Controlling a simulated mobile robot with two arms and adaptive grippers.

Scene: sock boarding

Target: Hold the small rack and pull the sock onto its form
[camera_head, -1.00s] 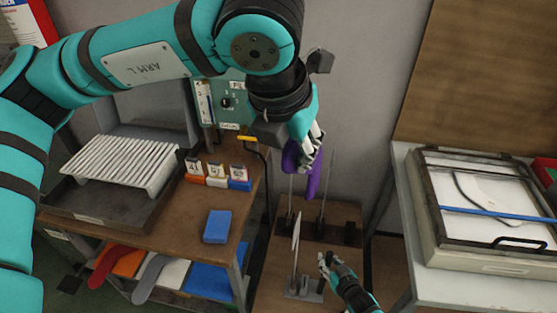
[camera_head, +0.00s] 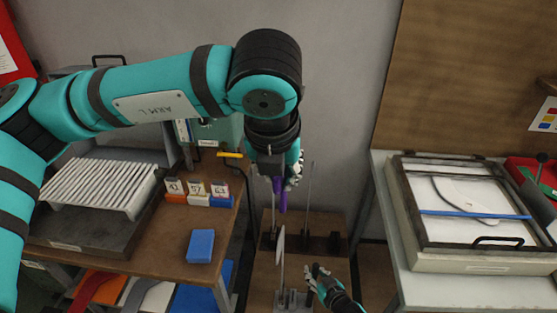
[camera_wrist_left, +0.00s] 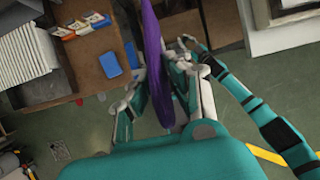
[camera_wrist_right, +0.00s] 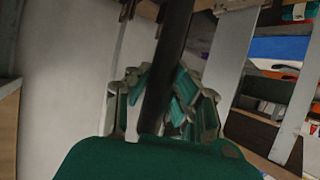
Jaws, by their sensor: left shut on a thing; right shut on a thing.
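The purple sock (camera_head: 283,196) hangs from my left gripper (camera_head: 284,178), which is shut on it. In the left wrist view the sock (camera_wrist_left: 157,70) runs long and narrow between the fingers. The small rack (camera_head: 292,300) stands on the low brown stand, with a thin, pale upright form (camera_head: 281,246) on it, below the sock and apart from it. My right gripper (camera_head: 319,274) is at the rack's right side. In the right wrist view its fingers close around a dark post (camera_wrist_right: 172,50), apparently part of the rack; the exact contact is hidden.
Thin metal rods (camera_head: 309,195) rise from the stand behind the form. A brown bench (camera_head: 215,225) at left holds a white slatted rack (camera_head: 100,186), numbered blocks and a blue block (camera_head: 201,246). A framed tray (camera_head: 470,255) lies on the right table.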

